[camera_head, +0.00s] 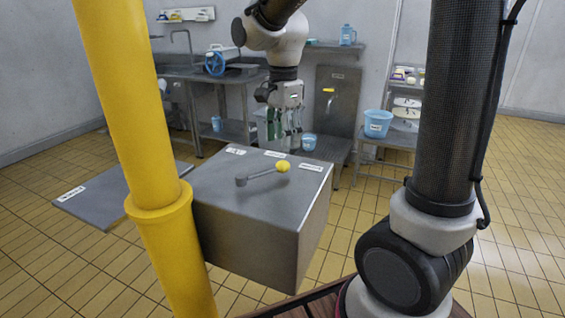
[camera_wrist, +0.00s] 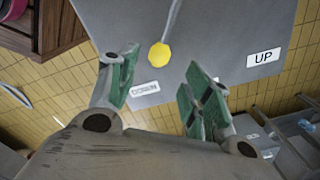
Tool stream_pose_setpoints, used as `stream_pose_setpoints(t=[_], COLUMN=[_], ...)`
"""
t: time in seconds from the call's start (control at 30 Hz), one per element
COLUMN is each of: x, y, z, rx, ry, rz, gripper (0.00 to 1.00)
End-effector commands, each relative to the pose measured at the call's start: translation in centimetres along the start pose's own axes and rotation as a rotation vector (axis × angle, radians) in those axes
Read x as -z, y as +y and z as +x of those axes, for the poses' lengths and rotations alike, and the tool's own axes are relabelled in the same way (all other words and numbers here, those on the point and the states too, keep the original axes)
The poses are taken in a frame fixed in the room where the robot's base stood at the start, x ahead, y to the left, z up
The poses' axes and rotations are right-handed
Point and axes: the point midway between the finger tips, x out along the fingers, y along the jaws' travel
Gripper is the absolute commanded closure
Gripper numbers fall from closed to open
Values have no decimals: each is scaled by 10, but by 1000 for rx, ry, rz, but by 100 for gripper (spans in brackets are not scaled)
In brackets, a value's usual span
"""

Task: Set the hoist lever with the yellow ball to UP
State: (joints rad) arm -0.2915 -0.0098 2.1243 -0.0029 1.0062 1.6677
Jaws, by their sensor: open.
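The hoist lever (camera_head: 262,175) is a grey rod on top of a grey metal box (camera_head: 253,243). Its yellow ball (camera_head: 283,166) is at the rod's right end in the head view. In the wrist view the yellow ball (camera_wrist: 159,55) points toward the DOWN label (camera_wrist: 145,89). The UP label (camera_wrist: 264,57) lies to the right there. My gripper (camera_head: 285,135) is open and empty above the box's far side. In the wrist view my gripper (camera_wrist: 162,60) has its green-padded fingers spread, with the ball showing between the tips. I cannot tell the height gap.
A thick yellow post (camera_head: 140,130) stands left of the box. A grey labelled panel (camera_head: 105,195) lies beyond it. Behind are a workbench (camera_head: 200,72), a blue bucket (camera_head: 377,123) on a stand and a blue jug (camera_head: 347,35). Tiled floor lies open at right.

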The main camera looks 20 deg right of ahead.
Motion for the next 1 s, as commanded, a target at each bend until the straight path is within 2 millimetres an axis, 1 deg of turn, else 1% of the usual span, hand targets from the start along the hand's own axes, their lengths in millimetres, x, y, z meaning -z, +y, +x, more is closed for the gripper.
stream_pose_setpoints(t=[0.07, 0.17, 0.4, 0.5, 0.63, 0.87, 0.9, 0.97, 1.0], x=[0, 0, 0, 0, 0, 0, 0, 0, 0], y=[0, 0, 1, 1, 0, 0, 0, 0, 0], z=[4, 16, 56, 68, 77, 78, 78, 78, 78], rx=[-1, -3, -4, -3, -1, 0, 0, 0, 0], ry=[0, 0, 0, 0, 0, 0, 0, 0, 0], rz=[20, 25, 23, 22, 22, 22, 22, 21, 21], gripper=[51, 51, 51, 51, 51, 51, 52, 63, 71])
